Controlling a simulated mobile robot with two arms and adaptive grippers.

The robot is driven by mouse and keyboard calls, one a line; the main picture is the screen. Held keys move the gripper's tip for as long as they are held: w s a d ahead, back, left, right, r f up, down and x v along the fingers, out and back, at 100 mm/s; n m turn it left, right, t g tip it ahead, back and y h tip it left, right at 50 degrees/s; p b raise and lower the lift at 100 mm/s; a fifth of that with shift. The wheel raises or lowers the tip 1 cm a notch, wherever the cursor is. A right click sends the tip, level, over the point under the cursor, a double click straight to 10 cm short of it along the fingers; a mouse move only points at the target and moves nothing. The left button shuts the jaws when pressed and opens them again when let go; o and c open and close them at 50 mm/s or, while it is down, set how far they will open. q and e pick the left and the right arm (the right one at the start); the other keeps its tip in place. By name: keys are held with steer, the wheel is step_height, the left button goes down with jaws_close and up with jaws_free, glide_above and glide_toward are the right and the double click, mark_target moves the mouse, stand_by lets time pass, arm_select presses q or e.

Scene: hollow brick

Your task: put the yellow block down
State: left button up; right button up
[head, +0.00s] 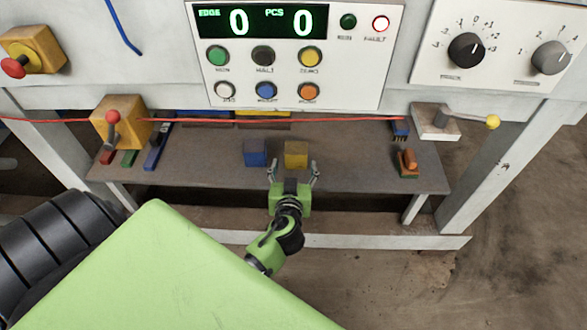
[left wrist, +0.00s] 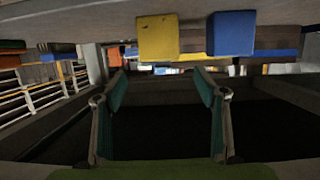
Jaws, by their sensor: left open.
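The yellow block (head: 296,154) stands on the grey bench top, just right of a blue block (head: 255,153), with a small gap between them. My left gripper (head: 293,169) is just in front of the yellow block, its two fingers spread wide. In the left wrist view the picture looks upside down. There the yellow block (left wrist: 158,38) shows beyond the open fingertips, and the blue block (left wrist: 232,34) is to its right. The space between the fingers (left wrist: 162,75) is empty. My right gripper is not in view.
The bench top (head: 345,165) is clear right of the blocks. Coloured bars and a yellow box with a red-knobbed lever (head: 122,122) are at left. An orange-handled item (head: 407,162) is at right. A red cable (head: 300,120) crosses behind, below the control panel (head: 345,70).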

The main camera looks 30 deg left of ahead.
arm_select(q)
steer(key=s+d+f+m+g+h, duration=0.2)
steer(key=s+f+g, duration=0.35)
steer(key=s, duration=0.65)
steer(key=s+d+f+m+g+h, duration=0.2)
steer(key=s+d+m+h, duration=0.3)
steer(key=s+d, duration=0.5)
steer(key=shift+s+m+g, duration=0.5)
steer(key=shift+s+g, duration=0.35)
steer(key=shift+s, duration=0.3)
steer(key=shift+f, duration=0.1)
